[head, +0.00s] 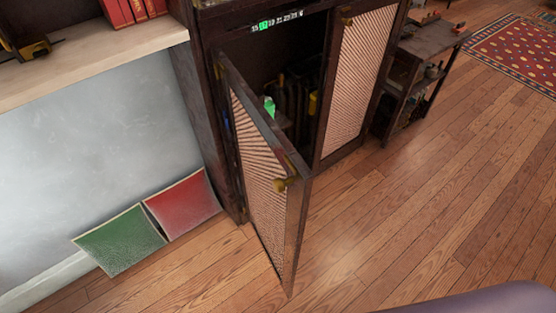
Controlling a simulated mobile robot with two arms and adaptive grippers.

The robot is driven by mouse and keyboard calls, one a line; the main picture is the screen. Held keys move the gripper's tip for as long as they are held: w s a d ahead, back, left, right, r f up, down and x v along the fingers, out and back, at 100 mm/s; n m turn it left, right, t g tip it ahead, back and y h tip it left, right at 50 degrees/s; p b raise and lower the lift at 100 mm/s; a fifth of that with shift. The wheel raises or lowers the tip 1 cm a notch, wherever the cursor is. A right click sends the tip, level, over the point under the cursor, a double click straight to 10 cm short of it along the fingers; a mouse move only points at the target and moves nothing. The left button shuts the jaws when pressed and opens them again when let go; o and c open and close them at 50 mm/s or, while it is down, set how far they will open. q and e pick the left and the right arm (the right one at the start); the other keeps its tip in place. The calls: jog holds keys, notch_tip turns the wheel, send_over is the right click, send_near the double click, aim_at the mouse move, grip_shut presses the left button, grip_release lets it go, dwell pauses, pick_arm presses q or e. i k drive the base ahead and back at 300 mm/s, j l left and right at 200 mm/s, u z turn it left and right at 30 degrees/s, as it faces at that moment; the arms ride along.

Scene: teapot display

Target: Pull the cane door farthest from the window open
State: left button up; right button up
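A dark wood cabinet stands in the upper middle of the head view, with two cane-panelled doors. The left cane door (262,186) stands wide open, swung out towards me, with a brass knob (286,184) on its free edge. The right cane door (357,75) looks shut and has a small brass knob near its top left. Through the left opening I see a dark interior with a green item (269,106) and some dark and yellow things too dim to name. No window is in view. Neither of my grippers is in view.
Green (119,240) and red (183,204) cushions or panels lean by the pale wall at left. A shelf (90,65) with red books is above. A small dark side shelf (415,75) stands right of the cabinet. Wooden floor (400,220) is clear; a purple rounded surface shows bottom right.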

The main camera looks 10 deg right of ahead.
aim_at(363, 34)
jog(key=i+l+u, duration=0.15)
jog(key=l, duration=0.4)
jog(key=l+u, duration=0.15)
jog(key=l, duration=0.35)
jog(key=i+l+u, duration=0.15)
jog(key=l, duration=0.4)
